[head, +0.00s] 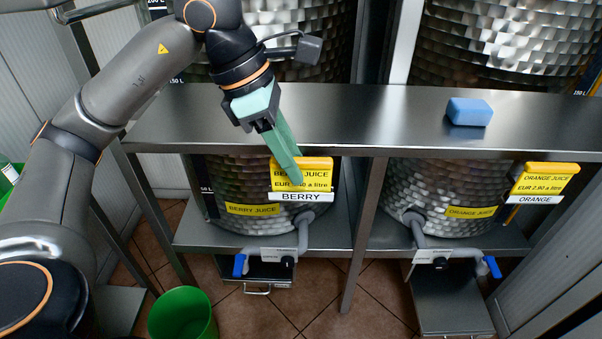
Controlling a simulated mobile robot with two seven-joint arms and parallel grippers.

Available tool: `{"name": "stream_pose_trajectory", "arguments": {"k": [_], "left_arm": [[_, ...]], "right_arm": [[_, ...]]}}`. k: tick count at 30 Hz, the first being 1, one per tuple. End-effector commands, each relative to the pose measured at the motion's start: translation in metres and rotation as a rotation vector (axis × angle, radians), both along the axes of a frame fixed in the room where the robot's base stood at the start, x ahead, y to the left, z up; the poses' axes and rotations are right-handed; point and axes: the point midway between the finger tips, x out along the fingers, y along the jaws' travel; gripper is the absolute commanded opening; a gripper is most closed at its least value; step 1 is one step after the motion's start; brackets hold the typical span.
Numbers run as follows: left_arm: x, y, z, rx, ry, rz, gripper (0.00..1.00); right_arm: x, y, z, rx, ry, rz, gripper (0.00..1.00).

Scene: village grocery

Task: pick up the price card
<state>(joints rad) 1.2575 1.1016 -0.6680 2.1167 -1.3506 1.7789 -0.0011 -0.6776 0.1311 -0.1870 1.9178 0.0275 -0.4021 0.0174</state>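A yellow price card (315,164) reading "BERRY JUICE" with a price in EUR per litre stands at the front edge of the steel shelf, above a white "BERRY" label (312,197). My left gripper (297,181) reaches down from above. Its green fingers lie across the middle of this card and hide part of its print. The fingers overlap each other in this view, so I cannot tell whether they are open, shut or touching the card. A second yellow price card (545,179), "ORANGE JUICE", is at the right above a white "ORANGE" label (536,199). My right gripper is out of view.
A steel shelf (370,115) runs across, with a blue sponge-like block (470,111) on its right part. Steel drums stand behind and below it, with taps (240,265) under the lower shelf. A green bucket (183,314) stands on the tiled floor.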

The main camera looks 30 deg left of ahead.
Motion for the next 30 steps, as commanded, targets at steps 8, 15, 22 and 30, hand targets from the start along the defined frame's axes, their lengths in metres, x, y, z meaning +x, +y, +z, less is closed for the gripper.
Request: {"name": "stream_pose_trajectory", "arguments": {"k": [8, 15, 22, 30], "left_arm": [[0.0011, -0.0028, -0.0066, 0.000, 0.000, -0.002, 0.35], [0.0011, -0.0027, -0.0063, 0.000, 0.000, -0.001, 0.12], [0.0012, -0.0027, -0.0060, -0.001, 0.000, -0.001, 0.00], [0.0014, -0.0028, -0.0035, -0.001, -0.001, -0.001, 0.00]], "right_arm": [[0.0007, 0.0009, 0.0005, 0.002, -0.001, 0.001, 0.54], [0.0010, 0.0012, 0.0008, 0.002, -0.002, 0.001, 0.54], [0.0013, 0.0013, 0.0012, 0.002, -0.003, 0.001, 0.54], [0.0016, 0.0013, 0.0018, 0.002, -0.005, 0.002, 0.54]]}}
